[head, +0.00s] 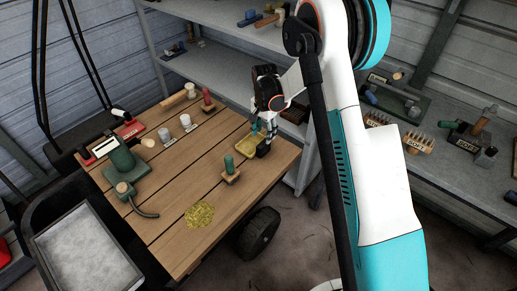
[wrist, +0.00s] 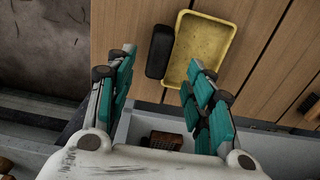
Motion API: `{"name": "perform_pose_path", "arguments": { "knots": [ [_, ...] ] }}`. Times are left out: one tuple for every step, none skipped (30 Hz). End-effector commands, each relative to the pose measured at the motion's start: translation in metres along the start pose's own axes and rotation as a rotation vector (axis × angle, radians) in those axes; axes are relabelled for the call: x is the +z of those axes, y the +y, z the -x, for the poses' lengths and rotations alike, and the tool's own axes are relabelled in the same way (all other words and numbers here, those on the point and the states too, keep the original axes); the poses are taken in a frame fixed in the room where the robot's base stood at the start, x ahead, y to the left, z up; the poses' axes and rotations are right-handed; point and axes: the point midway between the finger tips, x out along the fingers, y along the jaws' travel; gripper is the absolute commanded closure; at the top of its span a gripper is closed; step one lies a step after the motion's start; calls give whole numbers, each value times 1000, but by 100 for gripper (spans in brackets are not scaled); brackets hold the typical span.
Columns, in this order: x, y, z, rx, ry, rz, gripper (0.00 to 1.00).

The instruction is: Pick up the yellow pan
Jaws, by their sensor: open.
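The yellow pan (head: 240,148) is a shallow rectangular tray lying on the wooden table top (head: 180,200) near its right edge. In the wrist view the yellow pan (wrist: 203,45) lies flat ahead of the fingers, its near end partly hidden behind the right finger. My gripper (head: 263,140) is above the pan's right side in the head view. I cannot tell whether a finger touches the pan.
A black block (wrist: 160,50) lies right beside the pan's left side in the wrist view. A green-handled tool (head: 230,170) stands near the pan on the table. Grey shelves (head: 215,65) stand behind. A yellow grainy patch (head: 199,214) lies on the front planks.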

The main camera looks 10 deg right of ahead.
Motion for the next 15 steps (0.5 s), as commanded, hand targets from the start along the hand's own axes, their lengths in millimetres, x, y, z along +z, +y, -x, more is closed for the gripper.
{"name": "perform_pose_path", "arguments": {
  "knots": [
    [0,0,-3,0,0,0,52],
    [0,0,-4,0,0,0,52],
    [0,0,-8,0,0,0,52],
    [0,0,-11,0,0,0,52],
    [0,0,-15,0,0,0,52],
    [0,1,-21,0,0,0,52],
    [0,1,-25,0,0,0,52],
    [0,1,-30,0,0,0,52],
    [0,1,-36,0,0,0,52],
    [0,1,-41,0,0,0,52],
    [0,1,-44,0,0,0,52],
    [0,1,-49,0,0,0,52],
    [0,1,-51,0,0,0,52],
    [0,1,-52,0,0,0,52],
    [0,1,-53,0,0,0,52]
  ]
}}
